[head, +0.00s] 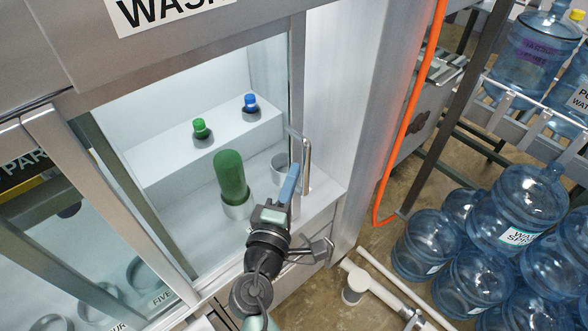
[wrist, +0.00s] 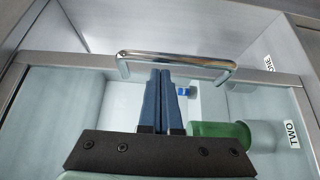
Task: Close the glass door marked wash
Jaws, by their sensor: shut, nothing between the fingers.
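The white sign reading WASH (head: 165,8), cut off at the top, is on the cabinet in the head view. Below it is a lit white compartment. The door's metal handle (head: 306,165) stands on a narrow metal frame strip (head: 297,75) at the right of the compartment. In the wrist view the handle (wrist: 178,58) crosses just beyond my fingertips, on the metal frame bar (wrist: 60,62). My gripper (head: 291,180) has its blue fingers (wrist: 162,80) shut and empty, close to the handle; I cannot tell whether they touch it. How far the door stands open is unclear.
Inside are a green bottle (head: 230,178) in a round holder and smaller green-capped (head: 200,128) and blue-capped (head: 250,103) items. Another framed door (head: 75,165) is at left. An orange pipe (head: 402,135) and stacked blue jugs (head: 515,205) stand at right.

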